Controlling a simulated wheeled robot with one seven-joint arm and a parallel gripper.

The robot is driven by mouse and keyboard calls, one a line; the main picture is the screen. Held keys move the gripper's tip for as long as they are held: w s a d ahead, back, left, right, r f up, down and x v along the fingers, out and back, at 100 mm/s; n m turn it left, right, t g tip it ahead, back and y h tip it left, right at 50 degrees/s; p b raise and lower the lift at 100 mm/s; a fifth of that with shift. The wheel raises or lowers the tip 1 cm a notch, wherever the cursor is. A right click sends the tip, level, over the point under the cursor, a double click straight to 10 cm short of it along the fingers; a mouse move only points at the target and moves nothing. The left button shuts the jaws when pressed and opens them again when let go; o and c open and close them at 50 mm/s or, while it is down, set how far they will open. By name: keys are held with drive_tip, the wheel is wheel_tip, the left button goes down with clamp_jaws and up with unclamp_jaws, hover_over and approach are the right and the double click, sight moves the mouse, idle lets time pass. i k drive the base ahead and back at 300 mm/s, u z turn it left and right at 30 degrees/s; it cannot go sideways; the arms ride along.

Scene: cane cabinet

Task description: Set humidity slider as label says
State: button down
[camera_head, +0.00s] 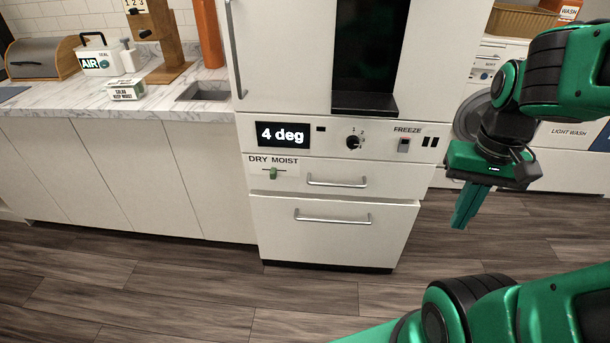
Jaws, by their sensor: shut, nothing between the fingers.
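The humidity slider (273,173) is a small green knob on a white panel, low on the left of the fridge front. The words DRY and MOIST stand above it, DRY at left and MOIST at right. The knob sits near the middle of its short horizontal track. A small white box label (126,90) on the counter appears to read "KEEP MOIST" on its lower line; its upper line is small, perhaps "SALAD". My gripper (461,224) is green, shut and empty, pointing down to the right of the fridge, well apart from the slider.
The fridge (335,229) has two drawers with bar handles (337,181), a "4 deg" display (282,134), a dial (353,142) and a FREEZE switch (403,145). The counter (52,101) at left holds an AIR box (100,61). The wooden floor in front is clear.

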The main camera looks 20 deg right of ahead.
sight(273, 173)
drive_tip(key=z, duration=1.2)
drive_tip(key=k, duration=0.6)
drive_tip(key=u, duration=1.55)
drive_tip(key=i, duration=0.55)
drive_tip(key=u, duration=0.05)
